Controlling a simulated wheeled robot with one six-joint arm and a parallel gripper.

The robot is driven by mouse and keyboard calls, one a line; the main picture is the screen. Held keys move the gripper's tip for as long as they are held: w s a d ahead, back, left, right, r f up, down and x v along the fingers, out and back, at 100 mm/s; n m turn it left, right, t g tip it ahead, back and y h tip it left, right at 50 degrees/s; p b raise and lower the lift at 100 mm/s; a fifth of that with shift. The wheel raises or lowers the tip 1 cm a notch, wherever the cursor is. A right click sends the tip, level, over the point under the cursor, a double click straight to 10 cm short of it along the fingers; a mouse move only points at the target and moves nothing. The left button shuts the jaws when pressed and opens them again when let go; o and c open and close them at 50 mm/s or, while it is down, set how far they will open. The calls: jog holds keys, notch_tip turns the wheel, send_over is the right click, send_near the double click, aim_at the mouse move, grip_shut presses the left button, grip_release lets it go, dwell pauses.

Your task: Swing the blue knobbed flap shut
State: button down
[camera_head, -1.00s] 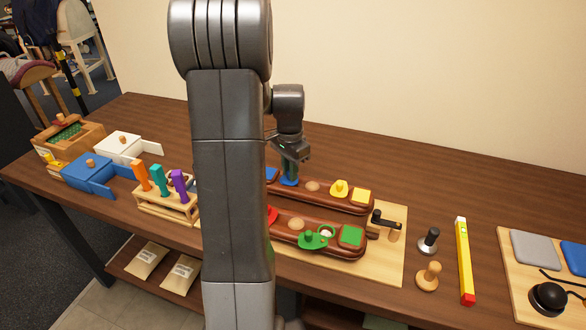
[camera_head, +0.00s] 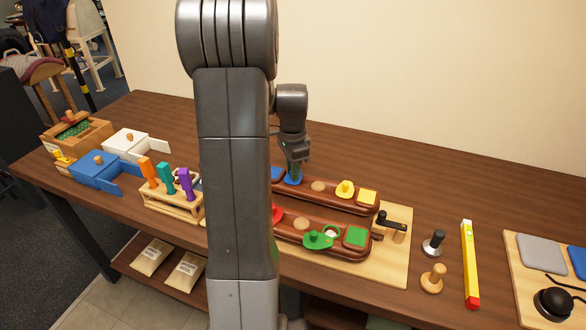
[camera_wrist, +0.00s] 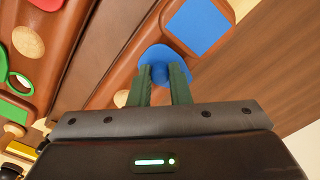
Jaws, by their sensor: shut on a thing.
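The blue knobbed flap (camera_wrist: 152,54) lies on the far dark-red wooden bar, beside a blue square (camera_wrist: 198,25). In the head view the flap (camera_head: 296,181) shows only in part below my gripper (camera_head: 293,170). In the wrist view my gripper (camera_wrist: 162,74) is shut on the flap's round blue knob (camera_wrist: 160,72), one green finger on each side. What lies under the flap is hidden. A pale round disc (camera_wrist: 121,98) shows partly beside my left finger.
The near bar bears a green flap (camera_head: 318,240) and green square (camera_head: 356,236). My arm hides the middle of the table.

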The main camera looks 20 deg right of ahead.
jog(key=c, duration=1.3)
grip_release()
jog(key=shift+c, duration=0.2)
notch_tip(320, 180, up, 14)
jog(key=shift+f, duration=0.1)
notch_tip(320, 180, down, 14)
jog(key=shift+r, duration=0.1)
